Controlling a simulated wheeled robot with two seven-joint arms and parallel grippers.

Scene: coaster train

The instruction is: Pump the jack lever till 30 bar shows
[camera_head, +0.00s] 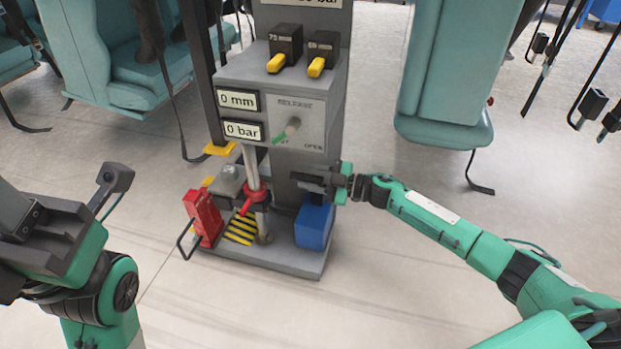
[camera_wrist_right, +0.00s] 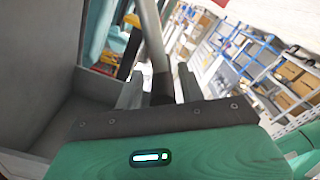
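The jack stand (camera_head: 325,110) is a grey column on a base plate. Its displays read 0 mm (camera_head: 238,100) and 0 bar (camera_head: 243,131). The release knob (camera_head: 291,127) has a green tip pointing lower left, away from the word OPEN. A slanted grey bar (camera_head: 249,165) with a red collar stands at the front; I cannot tell whether it is the lever. My right gripper (camera_head: 312,183) is at the column's lower right. In the right wrist view a grey bar (camera_wrist_right: 155,50) with a dark end lies between its spread fingers; contact is unclear. My left gripper (camera_head: 68,205) is apart, at the left.
A red block (camera_head: 204,217) and a blue block (camera_head: 314,226) are on the base beside yellow-black stripes (camera_head: 241,229). Two yellow-tipped switches (camera_head: 276,63) sit above. Teal seats with hanging straps stand behind. The floor in front is clear.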

